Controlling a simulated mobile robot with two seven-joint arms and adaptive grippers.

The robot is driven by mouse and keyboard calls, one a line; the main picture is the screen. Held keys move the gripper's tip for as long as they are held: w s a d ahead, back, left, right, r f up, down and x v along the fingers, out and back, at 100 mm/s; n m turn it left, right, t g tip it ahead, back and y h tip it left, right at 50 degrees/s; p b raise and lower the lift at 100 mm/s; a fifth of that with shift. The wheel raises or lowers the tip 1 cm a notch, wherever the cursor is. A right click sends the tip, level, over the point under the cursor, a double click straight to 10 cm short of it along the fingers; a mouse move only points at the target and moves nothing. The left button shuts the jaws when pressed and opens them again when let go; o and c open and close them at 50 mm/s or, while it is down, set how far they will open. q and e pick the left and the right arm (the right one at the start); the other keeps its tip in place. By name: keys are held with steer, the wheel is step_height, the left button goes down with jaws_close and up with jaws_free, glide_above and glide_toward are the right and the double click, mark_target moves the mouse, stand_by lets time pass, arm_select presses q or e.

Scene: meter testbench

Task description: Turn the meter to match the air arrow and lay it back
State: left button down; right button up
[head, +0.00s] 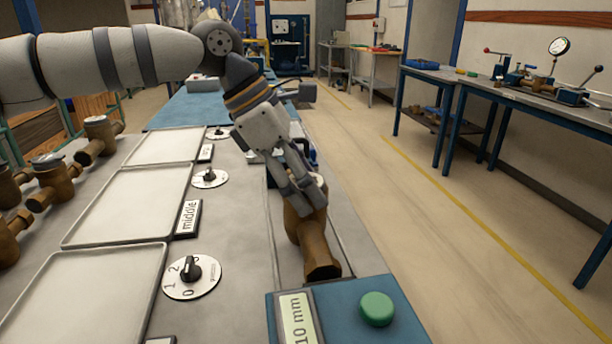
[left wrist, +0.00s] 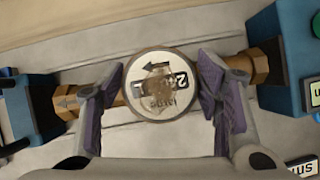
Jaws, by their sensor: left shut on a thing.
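The brass water meter (head: 312,238) lies lengthwise along the test bench's channel, its near end close to a blue block (head: 345,318). My left gripper (head: 305,192) is shut on the meter's middle from above. In the left wrist view, the purple finger pads (left wrist: 160,105) stand either side of the round dial (left wrist: 160,85). The dial carries a dark arrow pointing left in that view. Brass ends show beyond both fingers, between blue blocks at left and right. I cannot tell whether the meter rests in the channel or hangs slightly above it. The right gripper is out of view.
The aisle at right is clear.

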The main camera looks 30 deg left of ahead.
arm_select(q)
steer(key=c, duration=0.5)
jaws_free()
steer(key=shift+r, duration=0.15)
steer(key=shift+o, duration=0.3)
steer(key=o, duration=0.4)
steer(key=shift+f, duration=0.25)
steer(key=shift+o, duration=0.2)
steer(key=shift+r, duration=3.6)
